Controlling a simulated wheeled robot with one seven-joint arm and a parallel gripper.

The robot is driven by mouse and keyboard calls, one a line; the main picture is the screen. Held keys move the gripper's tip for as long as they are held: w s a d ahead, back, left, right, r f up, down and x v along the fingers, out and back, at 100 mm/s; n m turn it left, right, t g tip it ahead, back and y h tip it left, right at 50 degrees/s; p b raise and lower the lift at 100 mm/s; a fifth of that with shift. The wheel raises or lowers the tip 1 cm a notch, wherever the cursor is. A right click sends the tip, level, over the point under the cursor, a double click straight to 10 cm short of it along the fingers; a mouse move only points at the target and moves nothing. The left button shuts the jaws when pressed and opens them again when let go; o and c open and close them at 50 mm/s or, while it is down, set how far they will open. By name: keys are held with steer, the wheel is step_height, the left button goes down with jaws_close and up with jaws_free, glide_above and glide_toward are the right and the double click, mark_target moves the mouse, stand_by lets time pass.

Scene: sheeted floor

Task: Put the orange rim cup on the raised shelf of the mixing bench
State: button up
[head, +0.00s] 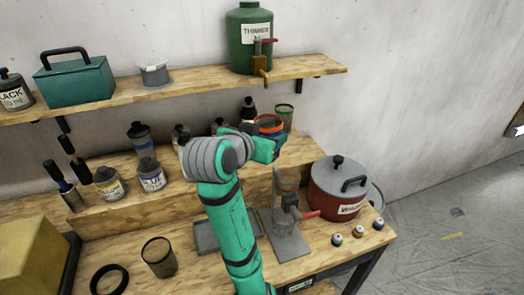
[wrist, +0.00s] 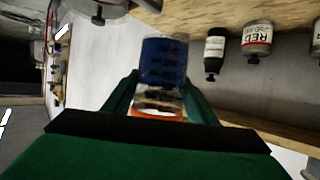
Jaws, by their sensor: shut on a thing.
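The orange rim cup (head: 270,124) is clear with an orange rim and a dark blue lower part. My gripper (head: 268,146) is shut on it, and the cup looks upright. In the wrist view the cup (wrist: 163,62) sits between the two green fingers of my gripper (wrist: 158,95). The raised shelf (head: 112,212) of the mixing bench is a wooden step behind the worktop. The cup is near this shelf's right end; I cannot tell whether its base touches the wood.
A green-rimmed cup (head: 285,113) stands just behind the held cup. Several paint bottles (head: 150,175) line the raised shelf. A wall shelf (head: 190,88) with a green thinner jug (head: 250,40) hangs above. A red pot (head: 337,190) stands right of my arm.

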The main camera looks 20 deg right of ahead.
steer(key=shift+w+d+f, duration=0.65)
steer(key=shift+w+f, duration=1.5)
steer(key=shift+w, duration=0.1)
steer(key=shift+w+d+f, duration=0.6)
steer(key=shift+w+f, duration=1.6)
steer(key=shift+w+d+f, duration=0.65)
steer(key=shift+w+f, duration=1.5)
steer(key=shift+w, duration=0.1)
steer(key=shift+f, duration=0.15)
steer(key=o, duration=1.3)
